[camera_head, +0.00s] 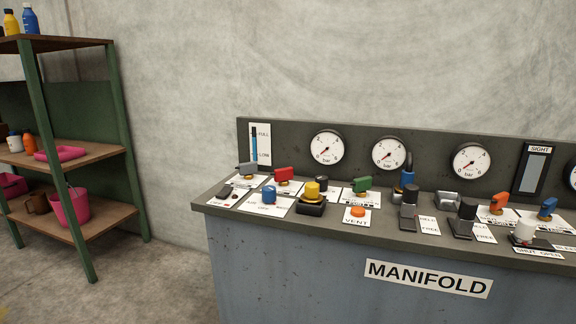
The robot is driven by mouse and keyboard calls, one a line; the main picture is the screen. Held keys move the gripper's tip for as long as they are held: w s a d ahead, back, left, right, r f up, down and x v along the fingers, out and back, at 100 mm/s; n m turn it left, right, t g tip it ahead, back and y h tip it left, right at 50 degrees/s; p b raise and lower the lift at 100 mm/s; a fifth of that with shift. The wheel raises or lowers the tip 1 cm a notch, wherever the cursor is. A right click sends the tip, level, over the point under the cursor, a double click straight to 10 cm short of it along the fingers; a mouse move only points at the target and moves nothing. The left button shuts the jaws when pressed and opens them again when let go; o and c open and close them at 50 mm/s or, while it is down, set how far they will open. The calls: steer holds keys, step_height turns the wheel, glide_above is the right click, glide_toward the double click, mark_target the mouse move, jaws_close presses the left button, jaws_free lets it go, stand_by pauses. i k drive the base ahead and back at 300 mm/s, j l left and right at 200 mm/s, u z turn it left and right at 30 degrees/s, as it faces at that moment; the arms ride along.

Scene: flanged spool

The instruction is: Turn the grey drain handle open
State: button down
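A grey handle (247,169) stands at the far left end of the console top, on a white label plate whose text is too small to read. It appears to lie roughly crosswise. It is the only grey lever-type handle I can make out, but I cannot read whether it is marked drain. My gripper is not in view.
The manifold console (330,262) carries a red handle (283,174), green handle (362,184), blue knob (269,195), yellow knob (312,190) and orange vent button (358,211) close together. A shelf (75,160) stands left, with bare floor between.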

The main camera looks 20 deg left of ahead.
mark_target(247, 168)
steer(key=u, duration=1.2)
